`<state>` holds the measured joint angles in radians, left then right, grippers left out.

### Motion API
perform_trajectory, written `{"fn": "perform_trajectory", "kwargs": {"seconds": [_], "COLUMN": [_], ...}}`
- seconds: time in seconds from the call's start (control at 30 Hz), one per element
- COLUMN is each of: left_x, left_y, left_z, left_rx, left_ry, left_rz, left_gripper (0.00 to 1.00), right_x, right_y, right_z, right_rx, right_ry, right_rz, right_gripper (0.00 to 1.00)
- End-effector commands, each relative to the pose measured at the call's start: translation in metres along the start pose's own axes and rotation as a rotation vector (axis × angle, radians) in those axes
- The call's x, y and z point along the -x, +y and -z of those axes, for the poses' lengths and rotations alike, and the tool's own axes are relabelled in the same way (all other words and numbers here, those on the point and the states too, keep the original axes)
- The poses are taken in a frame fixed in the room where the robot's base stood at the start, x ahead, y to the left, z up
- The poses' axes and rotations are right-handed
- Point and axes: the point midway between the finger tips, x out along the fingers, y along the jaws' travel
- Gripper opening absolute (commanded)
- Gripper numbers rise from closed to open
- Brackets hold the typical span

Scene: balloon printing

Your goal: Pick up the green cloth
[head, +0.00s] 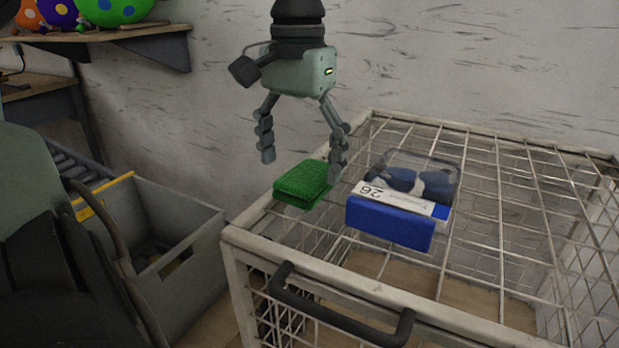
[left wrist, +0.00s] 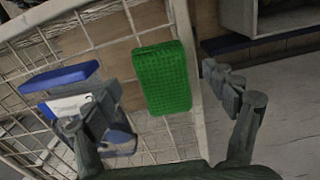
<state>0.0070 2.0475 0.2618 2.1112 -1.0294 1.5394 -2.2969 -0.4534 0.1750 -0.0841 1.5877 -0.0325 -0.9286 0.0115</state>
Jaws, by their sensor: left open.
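The green cloth (head: 301,184) is a folded, textured block lying on the wire top of a cage cart, near its left edge. My left gripper (head: 301,167) hangs above it in the head view, fingers spread wide and pointing down. The right-hand finger in that view overlaps the cloth's right end; I cannot tell if they touch. In the left wrist view the green cloth (left wrist: 164,78) shows between the two open fingers of the left gripper (left wrist: 160,92), with nothing held. My right gripper is not in view.
A blue and white box (head: 390,220) and goggles in a clear case (head: 415,178) lie just right of the cloth. The wire cart (head: 500,255) has a black handle (head: 340,318) in front. A grey bin (head: 185,283) stands left, below a shelf (head: 95,32) with balloons.

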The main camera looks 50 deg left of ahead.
Motion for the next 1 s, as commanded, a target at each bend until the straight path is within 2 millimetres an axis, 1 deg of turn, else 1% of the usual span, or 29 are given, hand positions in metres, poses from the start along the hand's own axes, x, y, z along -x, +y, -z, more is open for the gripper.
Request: {"fn": "perform_trajectory", "kwargs": {"seconds": [0.1, 0.2, 0.4, 0.53, 0.8, 1.0], "left_x": [-0.014, -0.019, -0.019, -0.019, -0.019, -0.019], "left_y": [0.0, 0.0, 0.0, 0.0, 0.0, 0.0], "left_z": [0.0, 0.0, 0.0, 0.0, 0.0, 0.001], "left_rx": [0.001, 0.002, 0.002, 0.002, 0.002, 0.002], "left_ry": [-0.002, 0.0, 0.001, 0.001, 0.001, 0.002], "left_rz": [-0.001, -0.001, -0.001, -0.001, -0.001, -0.001], "left_gripper": [0.84, 0.84, 0.84, 0.68, 0.35, 0.35], "right_x": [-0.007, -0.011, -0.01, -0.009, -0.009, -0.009], "right_y": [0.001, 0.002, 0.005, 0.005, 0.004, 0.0], "right_z": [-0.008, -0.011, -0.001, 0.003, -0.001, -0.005], "right_rx": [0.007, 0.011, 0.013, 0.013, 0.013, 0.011], "right_ry": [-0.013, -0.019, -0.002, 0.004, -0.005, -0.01], "right_rz": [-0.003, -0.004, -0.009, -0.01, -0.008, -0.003], "right_gripper": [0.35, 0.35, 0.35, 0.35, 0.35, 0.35]}}
